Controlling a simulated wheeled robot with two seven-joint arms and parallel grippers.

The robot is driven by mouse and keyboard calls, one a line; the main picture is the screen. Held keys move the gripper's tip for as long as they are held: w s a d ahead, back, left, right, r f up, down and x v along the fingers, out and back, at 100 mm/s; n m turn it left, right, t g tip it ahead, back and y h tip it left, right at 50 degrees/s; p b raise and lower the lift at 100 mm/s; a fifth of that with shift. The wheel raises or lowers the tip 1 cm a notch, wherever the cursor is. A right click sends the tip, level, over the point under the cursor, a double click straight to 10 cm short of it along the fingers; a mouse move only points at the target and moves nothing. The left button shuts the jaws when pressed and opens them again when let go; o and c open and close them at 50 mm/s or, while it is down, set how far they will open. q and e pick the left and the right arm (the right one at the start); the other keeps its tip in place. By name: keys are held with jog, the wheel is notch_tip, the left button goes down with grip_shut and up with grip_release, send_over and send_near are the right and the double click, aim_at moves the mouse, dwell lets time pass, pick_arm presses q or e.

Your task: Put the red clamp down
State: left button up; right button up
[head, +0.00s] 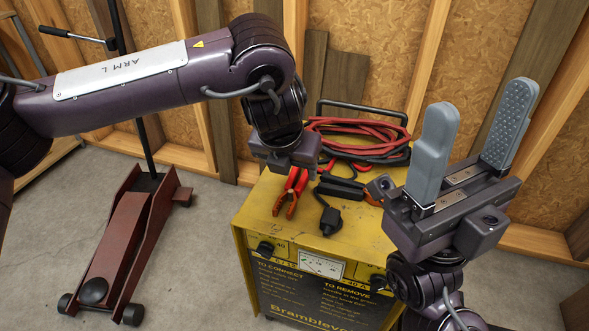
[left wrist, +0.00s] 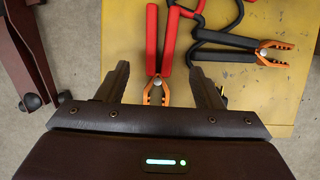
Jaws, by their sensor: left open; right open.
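The red clamp (head: 291,192) lies on the yellow top of the battery charger (head: 262,208), near its left side. In the left wrist view, the red clamp (left wrist: 168,48) has red handles and orange jaws that point toward my left gripper (left wrist: 160,90). That gripper is open, with its two fingers on either side of the clamp's jaws. In the head view its fingers are mostly hidden behind the wrist. A black clamp (left wrist: 240,46) lies to the right of the red one. My right gripper (head: 468,135) is open and empty, raised at the right with its fingers pointing up.
Coiled red and black cables (head: 360,138) lie at the back of the charger top, by a black handle (head: 362,107). A black plug (head: 330,218) lies near the front edge. A red floor jack (head: 125,225) stands on the floor at the left. A wooden wall is behind.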

aim_at(288, 196)
pick_arm(q)
jog(key=p+v, duration=0.2)
jog(key=v, duration=0.5)
dwell(0.3)
